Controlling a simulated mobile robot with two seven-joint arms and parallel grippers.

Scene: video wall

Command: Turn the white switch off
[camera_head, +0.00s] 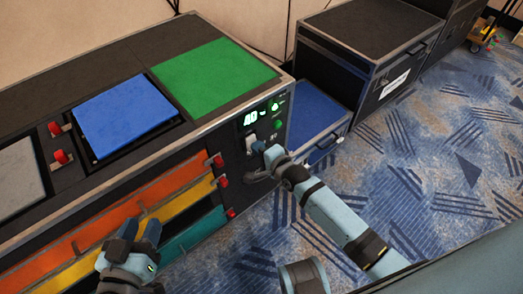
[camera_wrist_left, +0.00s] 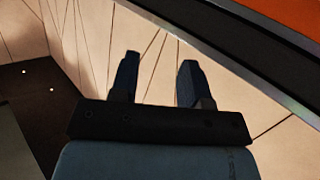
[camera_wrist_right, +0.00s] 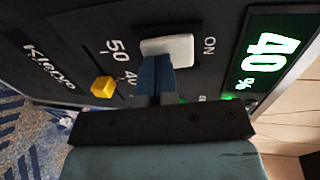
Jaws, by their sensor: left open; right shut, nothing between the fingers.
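The white switch (camera_wrist_right: 168,48) sits on the dark control panel in the right wrist view, beside the printed word ON. It shows small and pale in the head view (camera_head: 250,142). My right gripper (camera_wrist_right: 160,64) is shut and empty, its fingertips at the switch's lower edge and overlapping it in the picture; I cannot tell if they touch. It also shows at the panel in the head view (camera_head: 260,148). My left gripper (camera_head: 142,230) is open and empty in front of the coloured drawers, and its spread fingers show in the left wrist view (camera_wrist_left: 157,80).
A lit green display (camera_wrist_right: 268,58) reads 40 %, beside the switch. A yellow knob (camera_wrist_right: 103,87) sticks out near the printed scale. Orange, yellow and teal drawers (camera_head: 150,188) with red handles line the front. A dark case (camera_head: 365,40) and blue-topped box (camera_head: 313,112) stand right.

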